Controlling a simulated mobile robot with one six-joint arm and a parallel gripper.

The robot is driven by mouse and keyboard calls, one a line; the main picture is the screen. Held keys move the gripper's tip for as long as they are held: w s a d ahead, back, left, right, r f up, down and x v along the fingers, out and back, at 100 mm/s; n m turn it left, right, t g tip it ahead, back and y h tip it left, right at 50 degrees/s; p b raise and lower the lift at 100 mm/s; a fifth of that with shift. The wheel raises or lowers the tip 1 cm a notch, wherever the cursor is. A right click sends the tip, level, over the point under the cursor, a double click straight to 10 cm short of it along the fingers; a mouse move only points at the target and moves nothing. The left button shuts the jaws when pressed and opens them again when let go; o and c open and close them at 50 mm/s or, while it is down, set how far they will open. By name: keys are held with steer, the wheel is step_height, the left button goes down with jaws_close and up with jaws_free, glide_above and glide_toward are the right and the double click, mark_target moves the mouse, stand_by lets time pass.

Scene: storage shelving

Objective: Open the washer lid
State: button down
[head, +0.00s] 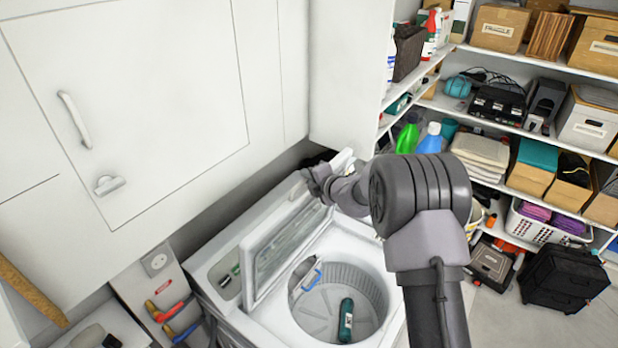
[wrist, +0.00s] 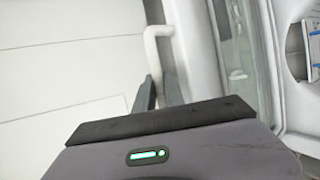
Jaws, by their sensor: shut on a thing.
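The white top-loading washer (head: 215,265) has its lid (head: 283,240) raised steeply, with its window panel facing the open drum (head: 372,290). My gripper (head: 312,180) is at the lid's upper far edge. In the wrist view, my gripper's two dark fingers (wrist: 159,92) are closed around a white curved handle (wrist: 158,45) beside the lid's window (wrist: 238,60). The exact contact is partly hidden by the gripper body. Inside the drum lie a dark green bottle (head: 346,318) and a blue-handled item (head: 307,278).
A white cabinet (head: 150,100) hangs close behind the washer on the left. Shelves (head: 575,145) with boxes and bottles fill the right. A black case (head: 563,280) stands on the floor there. Red and blue valves (head: 172,312) are at the washer's left.

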steer(key=c, duration=1.7)
jaws_free()
steer(key=shift+f, duration=0.1)
steer(key=b+v, duration=0.2)
steer(key=v, duration=1.5)
steer(key=shift+d+b, duration=0.15)
steer(key=shift+b, duration=0.25)
steer(key=shift+s, duration=0.1)
